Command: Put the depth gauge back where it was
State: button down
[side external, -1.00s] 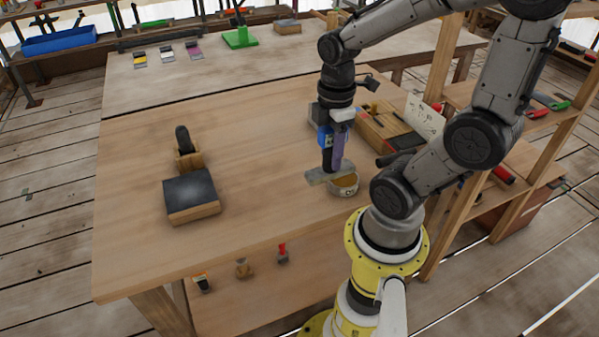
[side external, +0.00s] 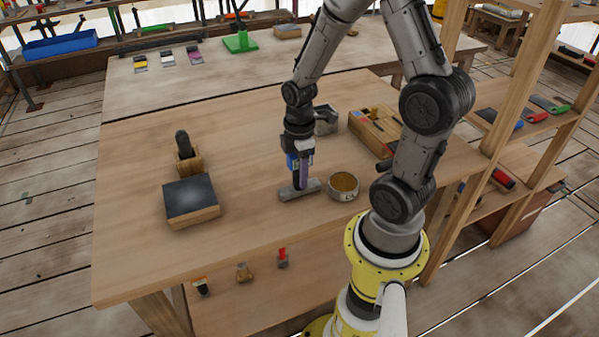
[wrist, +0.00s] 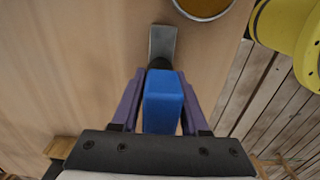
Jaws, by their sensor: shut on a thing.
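The depth gauge has a flat grey bar (side external: 300,190), a dark stem and a blue block-shaped head (wrist: 163,103). My gripper (side external: 302,168) is shut on the blue head, with a purple finger on either side of it in the wrist view. The gauge is upright, with its bar at the bottom, at or just above the bench top (side external: 245,215); I cannot tell whether it touches. The bar lies just left of a round tin (side external: 343,187) with amber contents, apart from it. The tin also shows at the top of the wrist view (wrist: 203,5).
A dark-topped wooden block (side external: 192,199) and a wooden holder with a black handle (side external: 187,155) stand at left. A wooden tool box (side external: 372,132) is behind the tin. The bench between the left block and the gauge is clear.

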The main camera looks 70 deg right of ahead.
jog(key=shift+f, duration=0.1)
jog(key=shift+c, duration=2.1)
grip_release()
notch_tip(320, 180, up, 12)
jog(key=shift+r, duration=0.1)
jog(key=s+a+r+m+t, duration=0.5)
jog(key=s+a+r+m, duration=0.2)
jog(key=a, duration=0.4)
jog(key=shift+a+r+m+t, duration=0.3)
jog(key=shift+r+m, duration=0.3)
jog(key=shift+m, duration=0.4)
jog(key=shift+s, duration=0.1)
